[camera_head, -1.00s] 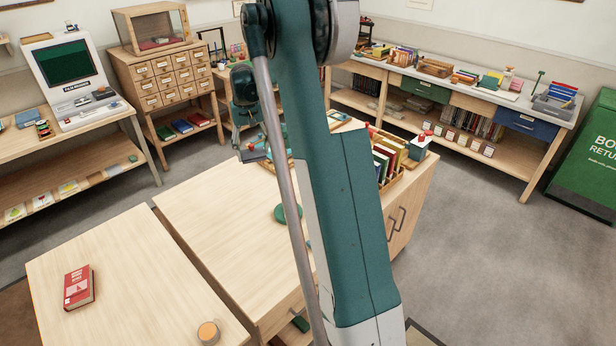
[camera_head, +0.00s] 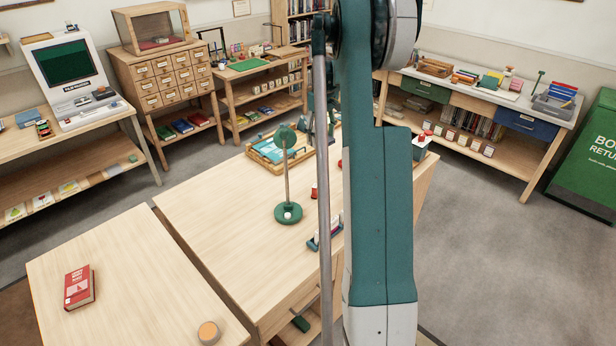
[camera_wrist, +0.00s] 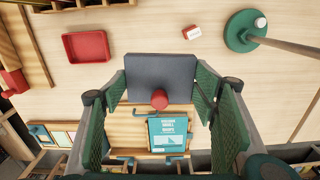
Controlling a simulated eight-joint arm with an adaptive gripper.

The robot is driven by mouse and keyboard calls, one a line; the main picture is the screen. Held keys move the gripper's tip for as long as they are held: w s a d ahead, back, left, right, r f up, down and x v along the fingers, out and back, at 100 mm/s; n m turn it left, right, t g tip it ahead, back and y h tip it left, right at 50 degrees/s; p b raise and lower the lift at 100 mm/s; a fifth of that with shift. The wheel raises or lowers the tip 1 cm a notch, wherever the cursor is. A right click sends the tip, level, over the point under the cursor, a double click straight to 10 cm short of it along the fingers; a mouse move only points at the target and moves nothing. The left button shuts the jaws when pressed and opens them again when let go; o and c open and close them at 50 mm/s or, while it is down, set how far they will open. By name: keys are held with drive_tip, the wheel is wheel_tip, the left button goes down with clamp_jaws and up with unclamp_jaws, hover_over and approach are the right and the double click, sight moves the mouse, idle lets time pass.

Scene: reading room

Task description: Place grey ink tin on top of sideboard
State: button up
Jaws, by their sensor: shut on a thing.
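My gripper (camera_wrist: 160,88) is shut on a dark grey, flat, box-shaped thing (camera_wrist: 150,68), which looks like the grey ink tin, in the wrist view. A red round knob shows against its lower edge; I cannot tell whether it belongs to the tin. The held tin is above a pale wooden top. In the head view my arm hides most of the gripper and the tin. A pale wooden unit with drawers (camera_head: 215,215) stands in the middle; I cannot tell whether it or the back-right unit (camera_head: 470,103) is the sideboard.
The wrist view shows a red tray (camera_wrist: 86,61) and a teal book (camera_wrist: 170,133). The middle unit's left part is clear. A red book (camera_head: 79,287) lies on the front-left table.

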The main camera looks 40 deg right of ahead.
sight(333, 139)
drive_tip(key=shift+n, duration=0.3)
drive_tip(key=s+d, duration=0.1)
drive_tip(key=d, duration=0.1)
drive_tip(key=s+d, duration=0.1)
drive_tip(key=shift+s+d+f, duration=0.15)
drive_tip(key=shift+s+d, duration=0.15)
drive_tip(key=shift+d, duration=0.1)
wheel_tip(333, 139, down, 9)
drive_tip(key=shift+w+a+f, duration=0.1)
drive_tip(key=shift+f, duration=0.8)
drive_tip(key=shift+f, duration=3.1)
drive_tip(key=shift+f+b, duration=0.35)
drive_tip(key=shift+f, duration=1.55)
drive_tip(key=shift+f, duration=0.15)
drive_tip(key=o, duration=1.2)
drive_tip(key=shift+c, duration=0.2)
